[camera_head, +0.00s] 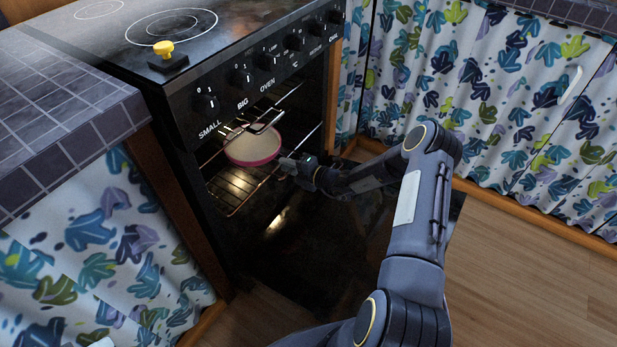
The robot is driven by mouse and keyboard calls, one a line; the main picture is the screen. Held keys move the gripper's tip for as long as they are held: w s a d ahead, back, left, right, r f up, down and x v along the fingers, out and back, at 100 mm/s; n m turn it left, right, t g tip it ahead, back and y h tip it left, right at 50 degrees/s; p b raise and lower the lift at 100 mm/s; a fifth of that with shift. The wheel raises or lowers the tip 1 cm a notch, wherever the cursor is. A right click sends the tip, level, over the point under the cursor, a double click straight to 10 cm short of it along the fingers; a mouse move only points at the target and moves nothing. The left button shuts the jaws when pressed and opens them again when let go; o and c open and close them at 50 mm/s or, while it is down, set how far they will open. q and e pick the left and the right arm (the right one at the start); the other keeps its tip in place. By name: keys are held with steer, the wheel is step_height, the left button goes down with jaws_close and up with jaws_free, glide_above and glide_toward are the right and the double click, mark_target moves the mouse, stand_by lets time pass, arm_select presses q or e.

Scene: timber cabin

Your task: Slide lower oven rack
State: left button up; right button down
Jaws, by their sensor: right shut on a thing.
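The lower oven rack (238,207) is a thin wire grid inside the lit oven, and its front edge shows at the opening. My right gripper (284,164) reaches in from the right and is shut at the right end of that rack's front edge. The exact contact is small and dark. A round pink-rimmed dish (252,147) with a pale inside sits in the oven, left of the gripper. Whether it rests on the lower rack is hard to tell. An upper rack (268,121) shows above the dish. My left gripper is not in view.
The black stove (270,65) has a row of knobs above the oven opening. The dark oven door (320,240) appears lowered in front. A yellow-knobbed object (164,50) stands on the hob. A tiled counter (60,110) is at left; wooden floor (540,270) is clear at right.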

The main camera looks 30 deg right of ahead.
mark_target(270, 158)
steer(key=b+x, duration=0.1)
steer(key=x, duration=0.5)
steer(key=shift+w+a+r, duration=0.15)
steer(key=shift+w+a, duration=0.05)
steer(key=shift+w, duration=0.1)
steer(key=shift+w+r, duration=0.1)
steer(key=c, duration=1.5)
jaws_free()
steer(key=shift+w+a, duration=0.15)
steer(key=shift+o, duration=0.2)
steer(key=shift+r, duration=0.1)
